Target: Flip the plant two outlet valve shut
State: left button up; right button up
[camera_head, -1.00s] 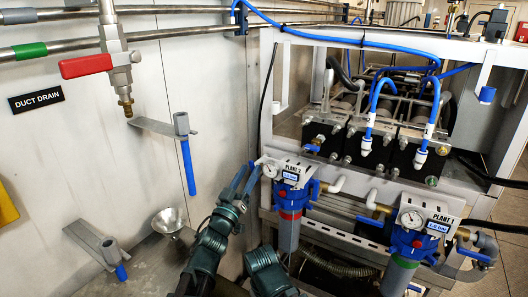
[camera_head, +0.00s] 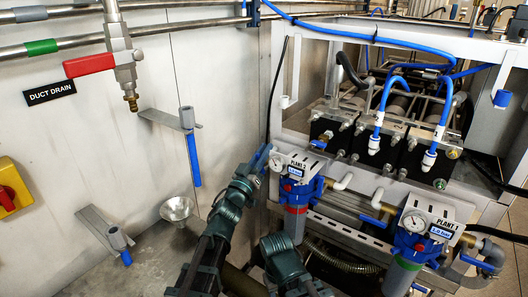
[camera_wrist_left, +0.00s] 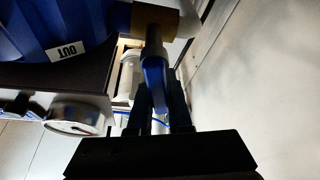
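The plant two unit (camera_head: 296,195), with its blue housing and a "PLANT 2" plate, stands right of centre in the head view. Its pressure gauge (camera_head: 277,162) is at the plate's left end. My left gripper (camera_head: 258,160) is just left of that gauge. In the left wrist view, a blue valve handle (camera_wrist_left: 155,82) hangs from a dark stem below a brass fitting (camera_wrist_left: 155,20). The fingers of my left gripper (camera_wrist_left: 158,105) lie on both sides of the handle. Whether both press on it is unclear. My right gripper does not show.
The plant one unit (camera_head: 410,240) stands to the right. A steel wall with a red-handled duct drain valve (camera_head: 90,65) is on the left. Blue-tipped holders (camera_head: 195,160) and a funnel (camera_head: 175,209) are beside the arm. A "OUT" label (camera_wrist_left: 67,50) marks the close blue housing.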

pick_arm(q)
grip_shut()
jog(key=m, duration=0.1)
jog(key=d+m+g+h, duration=0.1)
jog(key=m, duration=0.1)
jog(key=s+m+h, duration=0.1)
jog(key=m, duration=0.1)
jog(key=shift+d+r, duration=0.1)
jog(key=shift+d, duration=0.05)
jog(key=o, duration=0.6)
grip_release()
